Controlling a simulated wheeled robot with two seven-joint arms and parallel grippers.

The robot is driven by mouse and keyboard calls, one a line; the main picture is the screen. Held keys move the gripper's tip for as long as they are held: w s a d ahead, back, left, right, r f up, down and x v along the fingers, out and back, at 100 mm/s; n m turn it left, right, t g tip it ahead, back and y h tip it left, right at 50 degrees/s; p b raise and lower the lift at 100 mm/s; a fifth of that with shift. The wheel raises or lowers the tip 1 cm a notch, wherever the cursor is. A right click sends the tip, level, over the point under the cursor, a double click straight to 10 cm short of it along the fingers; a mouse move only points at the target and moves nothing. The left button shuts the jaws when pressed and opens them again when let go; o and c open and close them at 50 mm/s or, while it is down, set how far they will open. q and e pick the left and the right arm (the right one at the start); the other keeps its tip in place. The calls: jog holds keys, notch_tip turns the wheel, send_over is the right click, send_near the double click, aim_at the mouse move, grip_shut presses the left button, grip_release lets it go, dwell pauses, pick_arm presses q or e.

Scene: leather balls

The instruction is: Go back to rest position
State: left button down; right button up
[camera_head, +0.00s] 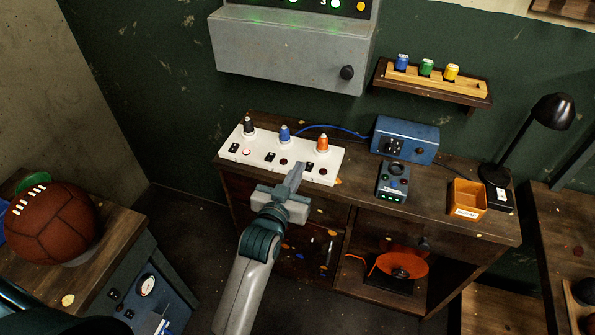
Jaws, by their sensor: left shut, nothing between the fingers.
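My left gripper (297,170) reaches up from the bottom of the head view to the front edge of the wooden workbench. Its fingers are shut with nothing between them. The tips point at the white panel (252,158) on the bench top and overlap its front right part in the picture; I cannot tell whether they touch. A black plug (248,126), a blue plug (284,133) and an orange plug (322,143) stand upright on the panel. My right gripper is not in view.
Right of the panel are a blue box (405,139), a dark control device (393,181), an orange bin (467,199) and a black lamp (552,112). A side bench at left holds a brown leather ball (52,222). Dark floor (180,215) lies free between the benches.

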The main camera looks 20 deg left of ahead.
pick_arm(q)
jog(key=s+d+f+m+g+b, duration=0.1)
jog(key=s+f+g, duration=0.1)
jog(key=f, duration=1.1)
jog(key=s+d+f+g+b, duration=0.1)
jog(key=s+f+g, duration=0.15)
jog(key=f, duration=0.95)
jog(key=s+f+g, duration=0.2)
jog(key=s+f, duration=0.4)
jog(key=f, duration=0.3)
jog(key=s+f+g, duration=0.2)
jog(key=s+f, duration=0.4)
jog(key=f, duration=0.4)
jog(key=s+a+f+g+b, duration=0.2)
jog(key=s+a+f+g, duration=0.15)
jog(key=s+f, duration=1.05)
jog(key=s+a+f+g, duration=0.1)
jog(key=s+a+f, duration=0.2)
jog(key=s, duration=0.9)
jog(key=s+a+f+m+g+b, duration=0.1)
jog(key=s+a+f, duration=0.3)
jog(key=s, duration=0.8)
jog(key=shift+s+f+g+y, duration=0.2)
jog(key=shift+f+g+y, duration=0.1)
jog(key=shift+f+g, duration=0.45)
